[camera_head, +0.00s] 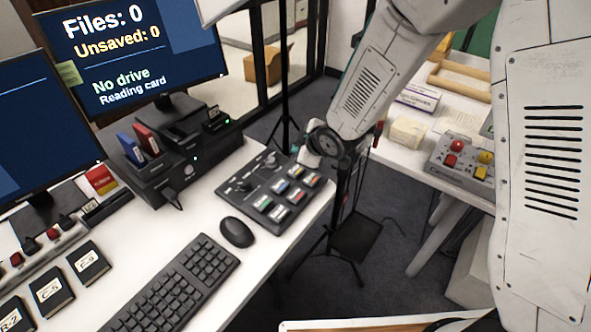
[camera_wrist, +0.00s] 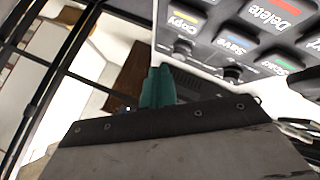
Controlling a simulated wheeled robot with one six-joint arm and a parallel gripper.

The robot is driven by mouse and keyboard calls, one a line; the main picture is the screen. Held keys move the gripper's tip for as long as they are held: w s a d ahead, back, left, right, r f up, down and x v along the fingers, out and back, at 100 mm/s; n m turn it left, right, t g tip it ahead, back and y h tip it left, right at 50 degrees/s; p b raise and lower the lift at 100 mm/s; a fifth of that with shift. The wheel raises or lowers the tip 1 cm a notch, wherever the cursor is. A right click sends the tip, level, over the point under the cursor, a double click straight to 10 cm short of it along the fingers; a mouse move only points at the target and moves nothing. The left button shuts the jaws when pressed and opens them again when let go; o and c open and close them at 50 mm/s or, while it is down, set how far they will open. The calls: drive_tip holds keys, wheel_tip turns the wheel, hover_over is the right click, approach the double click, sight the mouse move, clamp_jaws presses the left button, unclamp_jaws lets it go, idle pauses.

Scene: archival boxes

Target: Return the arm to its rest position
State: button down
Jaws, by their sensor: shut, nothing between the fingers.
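My arm (camera_head: 375,75) reaches down from the top right in the head view, and its wrist (camera_head: 328,141) hangs near the right edge of the white desk (camera_head: 318,205). In the wrist view my gripper (camera_wrist: 157,86) shows as teal fingers pressed together, with nothing between them. It is beside the control pad (camera_wrist: 225,30) with Copy, Save and Delete keys. In the head view the pad (camera_head: 262,188) lies just left of the wrist, and the fingers are mostly hidden. I cannot tell their exact height above the desk.
Keyboard (camera_head: 178,290), mouse (camera_head: 236,232), card reader dock (camera_head: 165,165) and two monitors (camera_head: 130,45) crowd the desk. A side table with a grey button box (camera_head: 462,160) stands right. A dark tripod stand (camera_head: 345,235) is on the floor between them.

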idle(0.7)
drive_tip(key=s+d+f+m+g+h, duration=0.2)
drive_tip(key=s+d+f, duration=0.1)
drive_tip(key=shift+d+f, duration=0.1)
drive_tip(key=shift+d, duration=0.05)
drive_tip(key=s+d+r+m+g+h, duration=0.1)
drive_tip(key=s+d+r+m, duration=0.3)
drive_tip(key=s+d+r, duration=0.3)
drive_tip(key=s+d+r+m+g+h, duration=0.1)
drive_tip(key=s+d+r+m, duration=0.4)
drive_tip(key=s+r, duration=0.5)
drive_tip(key=s+d+r+m+g+h, duration=0.1)
drive_tip(key=s+d+r+m, duration=0.3)
drive_tip(key=s+d+r, duration=0.5)
drive_tip(key=s+g, duration=0.1)
drive_tip(key=s, duration=0.4)
drive_tip(key=shift+m, duration=0.4)
drive_tip(key=shift+d, duration=0.1)
